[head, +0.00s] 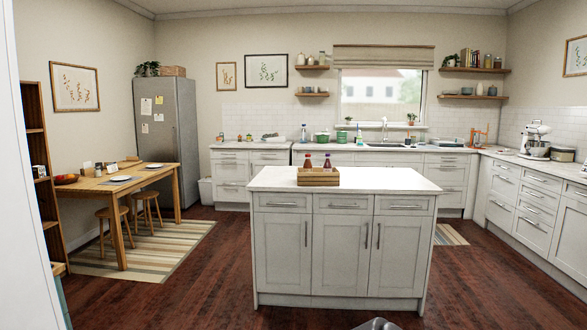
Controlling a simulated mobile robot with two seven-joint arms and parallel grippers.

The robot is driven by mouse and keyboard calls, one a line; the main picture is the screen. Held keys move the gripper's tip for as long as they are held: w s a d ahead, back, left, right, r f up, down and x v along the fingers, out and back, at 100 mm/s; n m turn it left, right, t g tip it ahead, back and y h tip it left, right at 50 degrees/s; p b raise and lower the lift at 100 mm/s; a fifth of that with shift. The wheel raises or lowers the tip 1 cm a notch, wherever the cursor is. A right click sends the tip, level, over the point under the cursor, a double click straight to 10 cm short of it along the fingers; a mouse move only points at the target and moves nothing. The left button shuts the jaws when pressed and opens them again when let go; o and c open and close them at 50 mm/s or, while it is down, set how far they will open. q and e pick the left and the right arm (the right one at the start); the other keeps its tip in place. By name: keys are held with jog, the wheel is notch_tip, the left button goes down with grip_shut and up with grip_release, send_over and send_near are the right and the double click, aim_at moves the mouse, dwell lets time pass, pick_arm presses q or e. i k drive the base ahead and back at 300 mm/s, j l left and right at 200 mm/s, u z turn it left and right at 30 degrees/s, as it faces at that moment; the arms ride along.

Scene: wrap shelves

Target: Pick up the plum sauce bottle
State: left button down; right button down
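Two small dark red-brown sauce bottles stand upright in a wooden crate (317,178) on top of the white kitchen island. One is the left bottle (308,162), the other the right bottle (327,162). Their labels are too small to read, so I cannot tell which is the plum sauce. Their lower parts are hidden by the crate's front wall. Neither of my grippers can be made out in the head view. Only a grey rounded part, which I cannot identify, shows at the bottom edge.
The island (345,250) stands ahead, its worktop (390,181) clear around the crate. Dark wood floor (190,285) lies open on both sides. A dining table (150,172) with stools is at left, a fridge (173,135) behind it. Counters run along the back and right.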

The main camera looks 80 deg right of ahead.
aim_at(328, 168)
jog(key=z, duration=2.8)
jog(key=i+z, duration=0.1)
jog(key=i, duration=0.85)
jog(key=i+z, duration=0.15)
jog(key=i, duration=0.8)
jog(key=i+j+z, duration=0.1)
jog(key=i, duration=0.85)
